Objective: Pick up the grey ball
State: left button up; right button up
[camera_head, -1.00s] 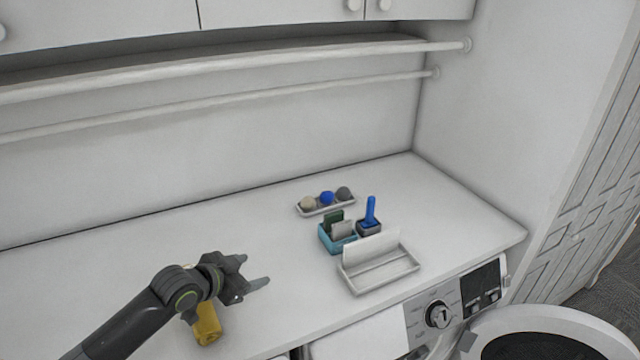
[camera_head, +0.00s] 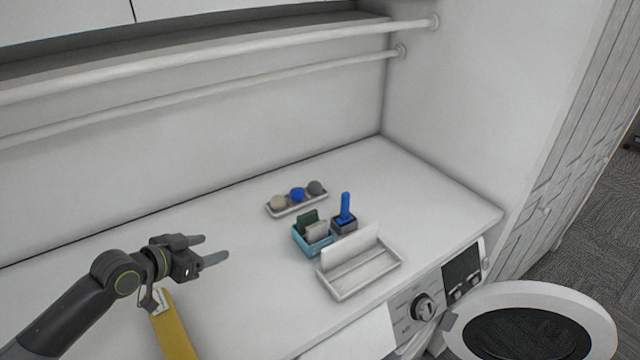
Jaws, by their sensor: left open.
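The grey ball (camera_head: 316,187) sits at the right end of a small pale tray (camera_head: 288,211) near the back of the white counter. A blue ball (camera_head: 297,194) is in the tray's middle and a beige ball (camera_head: 278,202) at its left end. My left gripper (camera_head: 208,248) is open and empty above the counter, left of the tray and apart from it. Its fingers point right. My right gripper is not in view.
A teal box with cards (camera_head: 312,240), a dark cup with a blue object (camera_head: 344,219) and a white divided holder (camera_head: 358,272) stand in front of the tray. A yellow object (camera_head: 175,335) is below my left arm. Rods (camera_head: 250,85) run above the back.

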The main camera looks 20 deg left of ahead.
aim_at(314, 188)
jog(key=i+l, duration=0.2)
jog(key=i, duration=0.2)
jog(key=i+l, duration=0.2)
jog(key=i, duration=0.2)
